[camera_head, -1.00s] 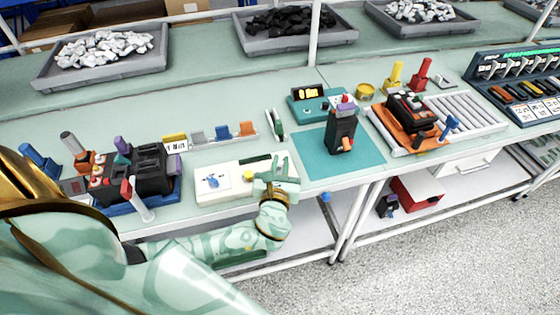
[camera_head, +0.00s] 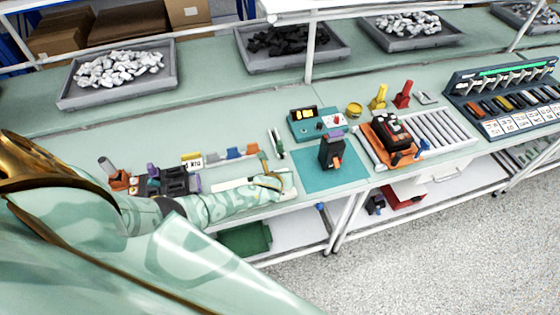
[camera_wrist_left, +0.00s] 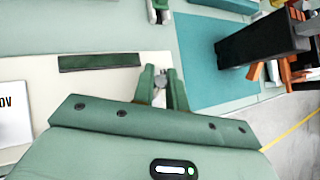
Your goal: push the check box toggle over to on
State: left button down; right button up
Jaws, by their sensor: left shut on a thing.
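A cream check box (camera_head: 228,184) lies on the bench, mostly hidden by my left arm in the head view. In the left wrist view the box (camera_wrist_left: 100,90) shows a dark green strip and part of a white label. My left gripper (camera_wrist_left: 160,88) is at the box's right end. Its two green fingers are closed around a small grey toggle (camera_wrist_left: 160,79), whose position is hard to tell. In the head view the left hand (camera_head: 272,182) is over that same end. My right gripper is not in view.
A black breaker (camera_head: 332,152) stands on the teal mat (camera_head: 312,176) right of the box. A teal tester (camera_head: 306,132) stands behind it, and a green-and-white tool (camera_head: 276,142) lies near. An orange fixture (camera_head: 392,157) is further right. Black devices (camera_head: 170,180) stand left, partly behind my arm.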

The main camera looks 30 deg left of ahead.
pick_arm(q)
jog(key=shift+a+g+p, duration=0.2)
jog(key=shift+g+p, duration=0.1)
jog(key=shift+p, duration=0.05)
jog(key=shift+f, duration=0.1)
jog(key=c, duration=1.5)
grip_release()
jog(key=shift+o, duration=0.2)
jog(key=p+v, duration=0.2)
jog(key=v, duration=0.1)
jog(key=p+v, duration=0.2)
jog(key=v, duration=0.2)
jog(key=shift+s+a+r, duration=0.1)
jog(key=shift+a+r, duration=0.05)
jog(key=shift+r, duration=0.25)
jog(key=p+v, duration=0.2)
jog(key=v, duration=0.6)
jog(key=shift+s, duration=0.4)
